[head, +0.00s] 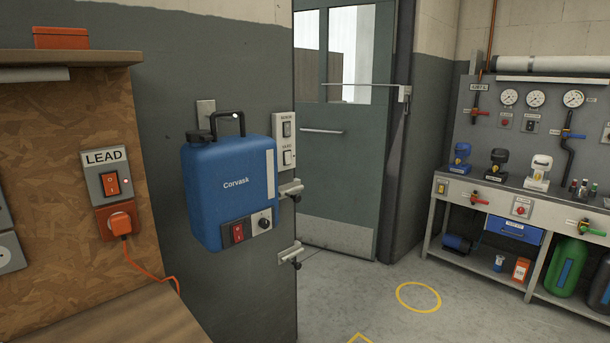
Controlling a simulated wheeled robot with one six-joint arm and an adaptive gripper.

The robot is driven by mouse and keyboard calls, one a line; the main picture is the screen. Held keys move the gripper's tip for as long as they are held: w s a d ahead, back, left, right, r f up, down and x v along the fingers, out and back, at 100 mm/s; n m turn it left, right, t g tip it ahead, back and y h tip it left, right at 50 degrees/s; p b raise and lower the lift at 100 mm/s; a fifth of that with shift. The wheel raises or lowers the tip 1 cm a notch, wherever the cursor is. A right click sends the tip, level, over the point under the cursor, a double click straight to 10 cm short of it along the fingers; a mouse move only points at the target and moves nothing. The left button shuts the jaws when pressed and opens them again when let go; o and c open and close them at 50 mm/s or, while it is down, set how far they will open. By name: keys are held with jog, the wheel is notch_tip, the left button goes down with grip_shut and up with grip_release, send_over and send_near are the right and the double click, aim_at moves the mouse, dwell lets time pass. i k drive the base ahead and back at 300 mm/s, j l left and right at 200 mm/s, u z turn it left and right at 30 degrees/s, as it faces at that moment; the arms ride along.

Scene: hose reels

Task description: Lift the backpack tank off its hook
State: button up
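The blue backpack tank (232,193) labelled "Corvask" hangs on the dark grey wall left of centre in the head view. It has a black carry handle (228,124) on top, a black cap at its upper left, and a red switch and black knob low on its front. A light metal plate (206,113) shows on the wall just above it, behind the handle; the hook itself is hidden or cannot be made out. My gripper is not in view.
A switch panel (285,141) and two valve fittings sit right of the tank. At left are a wooden shelf (70,57), a LEAD switch (110,185) with an orange cable, and a wooden worktop (105,318). A workbench (530,205) stands far right. The floor between is clear.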

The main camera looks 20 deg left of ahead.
aim_at(230, 181)
jog(key=i+z, duration=0.2)
jog(key=i, duration=1.8)
jog(key=i+u, duration=0.35)
jog(key=i+l+u, duration=0.5)
jog(key=i+u, duration=0.15)
jog(key=i, duration=0.1)
